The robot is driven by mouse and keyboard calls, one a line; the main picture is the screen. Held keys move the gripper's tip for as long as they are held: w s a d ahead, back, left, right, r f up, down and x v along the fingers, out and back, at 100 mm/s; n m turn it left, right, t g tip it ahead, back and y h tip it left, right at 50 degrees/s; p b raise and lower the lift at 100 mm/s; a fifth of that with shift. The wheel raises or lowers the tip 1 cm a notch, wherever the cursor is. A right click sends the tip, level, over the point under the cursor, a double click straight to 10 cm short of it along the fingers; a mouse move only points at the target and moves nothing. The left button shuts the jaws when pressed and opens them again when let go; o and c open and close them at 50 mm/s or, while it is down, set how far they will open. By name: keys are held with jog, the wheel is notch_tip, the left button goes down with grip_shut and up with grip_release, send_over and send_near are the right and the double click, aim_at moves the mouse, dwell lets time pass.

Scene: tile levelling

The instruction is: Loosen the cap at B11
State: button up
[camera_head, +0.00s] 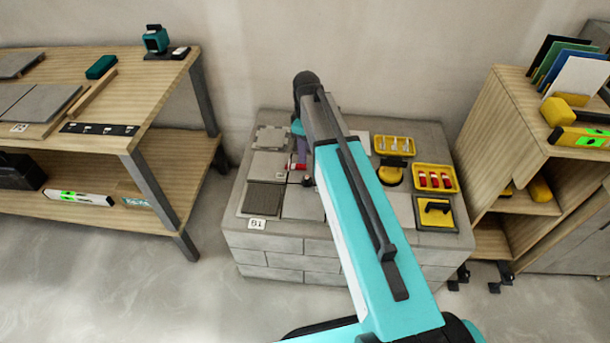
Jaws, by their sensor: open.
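A block-built stand (285,244) in the middle carries grey tiles (265,197). A small label (257,223) at its front left seems to read "B1". A small red and white cap (284,166) shows among the tiles, left of my wrist; more red lies against the wrist. I cannot read which joint is B11. My gripper (303,172) points down over the tiles beside the red parts, partly hidden by my turquoise arm. Its jaws are open, but the fingertips are too small to tell whether they touch a cap.
Yellow trays stand on the stand's right side, one with red caps (434,179), one with pale pieces (394,145). A wooden workbench (150,110) is left, a wooden shelf (500,130) right.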

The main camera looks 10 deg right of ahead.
aim_at(306, 178)
notch_tip(306, 178, down, 13)
jog(key=shift+b, duration=0.35)
dwell(0.3)
jog(key=c, duration=1)
jog(key=shift+c, duration=0.2)
jog(key=shift+m+p, duration=0.4)
jog(key=shift+m, duration=0.4)
jog(key=o, duration=1)
jog(key=shift+o, duration=0.2)
jog(key=shift+r, duration=0.2)
